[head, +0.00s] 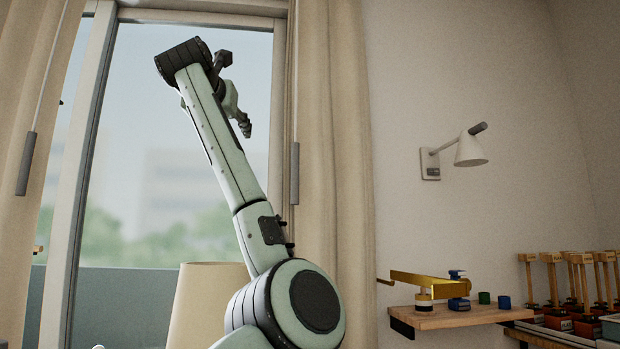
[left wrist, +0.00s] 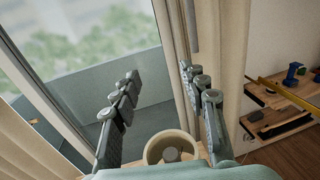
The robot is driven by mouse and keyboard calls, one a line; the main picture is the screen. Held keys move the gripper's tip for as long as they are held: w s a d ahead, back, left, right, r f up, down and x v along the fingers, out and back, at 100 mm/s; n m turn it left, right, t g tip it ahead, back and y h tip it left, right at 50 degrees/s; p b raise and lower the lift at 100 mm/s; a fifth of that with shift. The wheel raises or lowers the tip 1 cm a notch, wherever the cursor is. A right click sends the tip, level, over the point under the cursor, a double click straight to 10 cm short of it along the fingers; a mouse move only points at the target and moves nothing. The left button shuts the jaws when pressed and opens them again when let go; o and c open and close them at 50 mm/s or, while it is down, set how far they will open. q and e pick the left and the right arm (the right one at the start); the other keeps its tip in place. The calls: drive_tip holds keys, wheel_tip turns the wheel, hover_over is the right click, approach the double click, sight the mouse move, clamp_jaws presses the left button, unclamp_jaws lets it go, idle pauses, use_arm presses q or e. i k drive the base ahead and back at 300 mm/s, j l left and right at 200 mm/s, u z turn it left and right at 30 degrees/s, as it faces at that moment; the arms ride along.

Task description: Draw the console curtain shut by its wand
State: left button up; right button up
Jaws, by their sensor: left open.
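A beige curtain (head: 335,120) hangs gathered at the right side of the window, beside the shelf. Its grey wand (head: 294,173) hangs upright at its left edge. Another beige curtain (head: 20,90) hangs at the far left with its own grey wand (head: 27,160). My left gripper (head: 243,122) is high in front of the glass, left of and above the right wand, partly hidden behind my arm. In the left wrist view its fingers (left wrist: 160,76) are spread and empty, with the right curtain (left wrist: 230,60) and wand (left wrist: 193,25) beyond the right finger. My right gripper is not in view.
A cream lampshade (head: 205,300) stands low before the window, also below my fingers in the left wrist view (left wrist: 158,151). A wooden shelf (head: 450,319) with a brass piece (head: 425,283) is right of the curtain. A white wall lamp (head: 468,150) projects above it.

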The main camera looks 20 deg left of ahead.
sight(307, 161)
drive_tip(key=i, duration=1)
